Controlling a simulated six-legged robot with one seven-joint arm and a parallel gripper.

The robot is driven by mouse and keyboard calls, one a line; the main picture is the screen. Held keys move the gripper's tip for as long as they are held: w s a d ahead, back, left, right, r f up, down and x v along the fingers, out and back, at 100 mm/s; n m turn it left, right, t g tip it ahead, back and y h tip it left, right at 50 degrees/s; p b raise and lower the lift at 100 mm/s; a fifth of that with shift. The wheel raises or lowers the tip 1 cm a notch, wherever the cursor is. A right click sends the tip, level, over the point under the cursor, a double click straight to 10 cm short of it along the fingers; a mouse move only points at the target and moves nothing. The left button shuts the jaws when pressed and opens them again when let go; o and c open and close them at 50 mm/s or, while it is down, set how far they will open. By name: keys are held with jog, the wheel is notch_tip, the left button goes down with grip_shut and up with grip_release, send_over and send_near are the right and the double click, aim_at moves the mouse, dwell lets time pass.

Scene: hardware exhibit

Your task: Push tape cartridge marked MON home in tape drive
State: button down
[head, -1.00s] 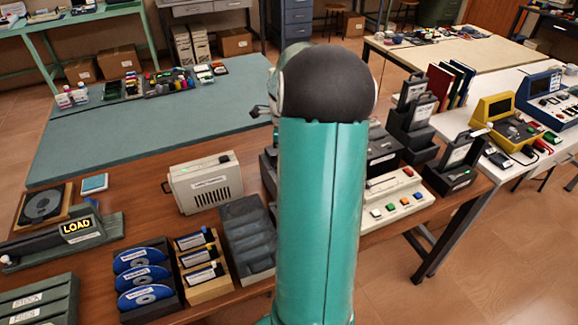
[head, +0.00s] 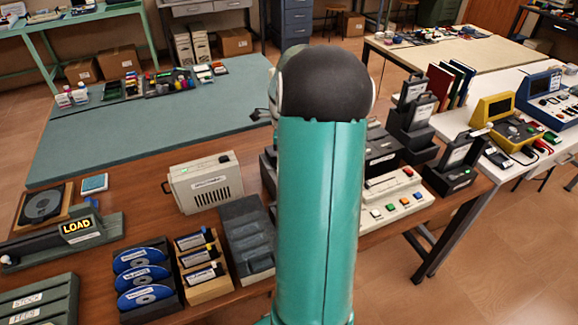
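My arm stands across the middle of the head view and hides much of the table behind it. Only a small dark tip of my gripper (head: 260,115) shows at the arm's left edge, above the far teal mat; whether it is open or shut is hidden. No cartridge marked MON can be made out. I cannot tell for certain which unit is the tape drive. A dark unit (head: 268,170) is partly hidden at the arm's left side, and another dark unit (head: 381,152) shows at its right.
A beige labelled case (head: 206,184), a dark slotted rack (head: 243,225), a wooden rack of small labelled items (head: 203,262) and a blue disc rack (head: 144,274) stand left of my arm. A beige button panel (head: 395,196) stands right. The teal mat (head: 150,130) has free room.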

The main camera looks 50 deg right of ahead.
jog(key=shift+f, duration=0.6)
dwell(0.3)
jog(key=shift+r, duration=3.55)
